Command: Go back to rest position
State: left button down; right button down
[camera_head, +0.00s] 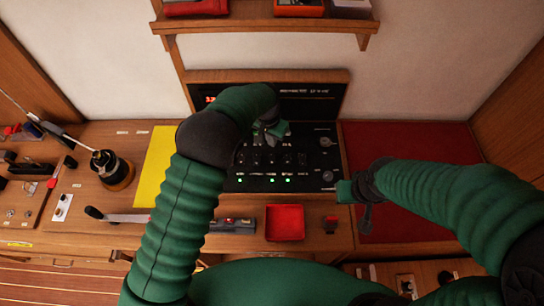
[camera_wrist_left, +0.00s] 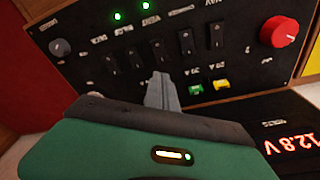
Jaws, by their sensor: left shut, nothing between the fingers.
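My left gripper (camera_head: 270,132) is over the upper part of the black switch panel (camera_head: 240,183) in the head view. In the left wrist view its grey fingers (camera_wrist_left: 163,92) are together and empty, in front of the panel just below the row of switches; whether they touch it I cannot tell.
A red tray (camera_head: 285,222) sits in front of the panel. A yellow sheet (camera_head: 158,165) and a dark round device (camera_head: 112,170) stand to the left. A wooden shelf (camera_head: 265,27) spans above. The panel carries a red knob (camera_wrist_left: 279,32) and lit green lamps.

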pick_arm(q)
jog(key=shift+a, duration=0.1)
jog(key=s+a+r+n+b, duration=0.2)
jog(key=s+a+n+b, duration=0.3)
jog(key=s+a, duration=0.65)
jog(key=s+a+b, duration=0.2)
jog(key=s+a, duration=0.2)
jog(key=s, duration=0.2)
jog(key=s+a+f+n+t+b, duration=0.1)
jog(key=s+a, duration=0.2)
jog(key=s, duration=0.4)
jog(key=shift+a+y+b, duration=0.35)
jog(key=shift+y, duration=0.05)
jog(key=shift+s+a, duration=0.1)
jog(key=shift+a, duration=0.1)
jog(key=shift+d+f, duration=0.1)
